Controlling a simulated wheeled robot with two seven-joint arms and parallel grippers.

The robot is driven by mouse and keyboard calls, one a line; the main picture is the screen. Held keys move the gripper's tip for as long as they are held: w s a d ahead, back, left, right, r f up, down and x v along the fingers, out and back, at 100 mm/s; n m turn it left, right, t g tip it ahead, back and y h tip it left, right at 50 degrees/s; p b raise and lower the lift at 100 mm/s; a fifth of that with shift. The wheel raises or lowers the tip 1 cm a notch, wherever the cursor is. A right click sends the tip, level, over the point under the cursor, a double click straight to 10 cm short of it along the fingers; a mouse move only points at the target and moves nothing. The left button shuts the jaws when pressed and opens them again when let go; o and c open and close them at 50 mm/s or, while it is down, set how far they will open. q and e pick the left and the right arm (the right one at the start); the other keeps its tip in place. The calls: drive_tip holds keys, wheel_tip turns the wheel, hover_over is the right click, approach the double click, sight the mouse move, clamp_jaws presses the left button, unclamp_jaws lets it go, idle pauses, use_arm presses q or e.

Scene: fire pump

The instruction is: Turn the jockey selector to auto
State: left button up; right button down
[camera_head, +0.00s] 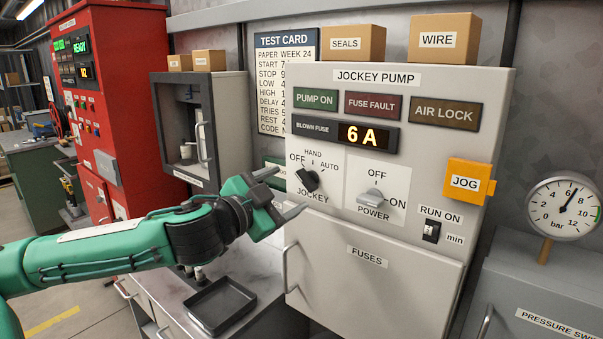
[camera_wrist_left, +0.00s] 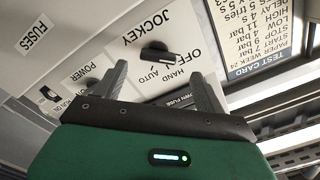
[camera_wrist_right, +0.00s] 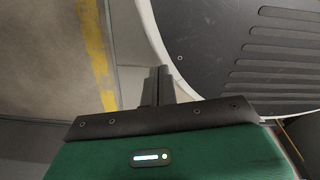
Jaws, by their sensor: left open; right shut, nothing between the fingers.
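The jockey selector (camera_head: 307,180) is a dark knob on a white plate on the grey jockey pump panel. OFF, HAND and AUTO are printed from left to right above it. Its bar appears to point at OFF; the left wrist view also shows the knob (camera_wrist_left: 160,53), upside down, with its bar toward OFF. My left gripper (camera_head: 284,191) is open and empty, just left of the knob in the head view. In the left wrist view its fingertips (camera_wrist_left: 160,70) stand either side of the knob, apart from it. My right gripper (camera_wrist_right: 160,70) is shut and empty, away from the panel.
The power switch (camera_head: 375,196) is right of the selector, above the fuses door (camera_head: 375,275) with its handle. An orange jog box (camera_head: 468,182) sticks out at the right. A black tray (camera_head: 221,304) lies on the bench below. A red cabinet (camera_head: 125,50) stands left.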

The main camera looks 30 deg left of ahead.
sight(303, 182)
use_arm(q)
drive_tip(key=shift+w+r+p, duration=0.25)
drive_tip(key=shift+w+p, duration=0.05)
drive_tip(key=shift+p, duration=0.8)
drive_tip(key=w+p, duration=0.2)
drive_tip(key=p, duration=0.1)
drive_tip(key=shift+d+p, duration=0.1)
drive_tip(key=shift+p, duration=0.3)
drive_tip(key=shift+w+d+p, duration=0.2)
drive_tip(key=shift+w+p, duration=0.1)
drive_tip(key=shift+p, duration=0.1)
drive_tip(key=shift+w+f+p, duration=0.1)
drive_tip(key=shift+w+p, duration=0.4)
drive_tip(key=shift+w, duration=0.3)
drive_tip(key=shift+w+f, duration=0.2)
drive_tip(key=shift+w, duration=0.35)
use_arm(e)
drive_tip(key=s+d+r, duration=0.1)
drive_tip(key=s+r, duration=0.4)
drive_tip(key=r, duration=0.1)
drive_tip(key=shift+r, duration=0.15)
drive_tip(key=shift+s+d, duration=0.1)
use_arm(q)
drive_tip(key=c, duration=1)
